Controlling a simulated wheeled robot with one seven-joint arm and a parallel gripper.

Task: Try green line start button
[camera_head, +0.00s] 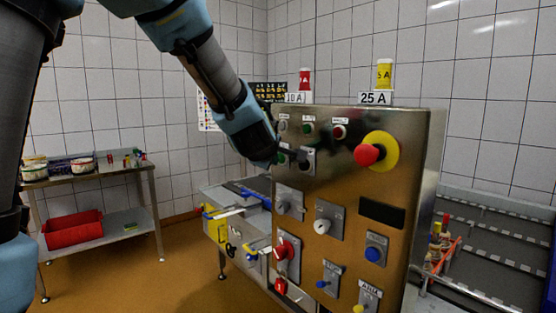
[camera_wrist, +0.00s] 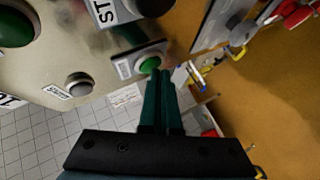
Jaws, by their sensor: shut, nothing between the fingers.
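A steel control panel (camera_head: 350,200) stands in front of me with several buttons and switches. A small green button (camera_wrist: 149,65) on a pale labelled plate is right at my fingertips in the wrist view. It also shows in the head view (camera_head: 281,159), partly covered by my gripper. My gripper (camera_wrist: 162,73) is shut and empty, with its dark green fingers pointing at the panel. I cannot tell whether the fingertips touch the button. Another green button (camera_head: 308,129) sits in the top row, beside a red one (camera_head: 339,131). The label words are mostly unreadable.
A red mushroom button (camera_head: 368,154) on a yellow disc juts out at the panel's upper right. A dark selector (camera_head: 305,160) is close right of my fingers. A grey knob (camera_head: 285,206) and a red rotary switch (camera_head: 284,252) are below. A side table (camera_head: 95,172) stands left.

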